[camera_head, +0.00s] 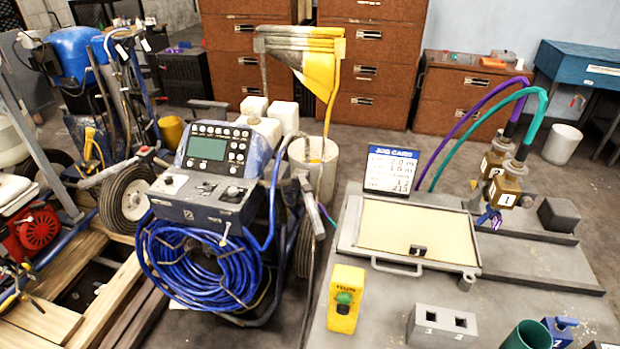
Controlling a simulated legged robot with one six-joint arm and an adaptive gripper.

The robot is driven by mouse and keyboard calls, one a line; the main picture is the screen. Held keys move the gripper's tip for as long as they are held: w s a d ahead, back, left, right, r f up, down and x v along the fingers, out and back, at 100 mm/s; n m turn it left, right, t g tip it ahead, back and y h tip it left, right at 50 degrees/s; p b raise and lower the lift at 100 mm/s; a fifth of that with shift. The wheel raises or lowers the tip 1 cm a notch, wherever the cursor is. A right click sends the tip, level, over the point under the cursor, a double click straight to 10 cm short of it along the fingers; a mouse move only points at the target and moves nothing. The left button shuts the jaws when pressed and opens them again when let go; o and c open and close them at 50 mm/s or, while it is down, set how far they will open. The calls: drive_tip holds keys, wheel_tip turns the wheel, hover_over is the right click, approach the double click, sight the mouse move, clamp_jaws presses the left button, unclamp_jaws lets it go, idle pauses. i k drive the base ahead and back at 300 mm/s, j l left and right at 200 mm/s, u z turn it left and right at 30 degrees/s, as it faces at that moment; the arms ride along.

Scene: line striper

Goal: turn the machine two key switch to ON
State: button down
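A line striper machine (205,195) stands at centre left, with a blue hose coil (200,262) on its front. Its upper panel (212,148) has a greenish screen and several buttons. Below it is a grey control box (200,212) with small knobs and switches on top and what looks like a "2" on its front. A small key-like part (226,232) sticks out at the box's lower front edge. I cannot tell whether it is the key switch or which way it is turned. My gripper is not in view.
A grey bench at right holds a framed tray (418,232), a yellow box with a green button (345,300), a grey block with two square holes (441,327) and a job card sign (391,168). Another machine with a blue tank (74,52) stands at left. Grey floor shows between machine and bench.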

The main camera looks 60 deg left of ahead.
sight(232, 191)
drive_tip(key=u, duration=2.6)
drive_tip(key=j, duration=0.5)
drive_tip(key=i+j, duration=0.15)
drive_tip(key=j, duration=0.35)
drive_tip(key=i+j+z, duration=0.1)
drive_tip(key=i+j, duration=0.35)
drive_tip(key=j, duration=0.15)
drive_tip(key=i+z, duration=0.1)
drive_tip(key=i, duration=1.2)
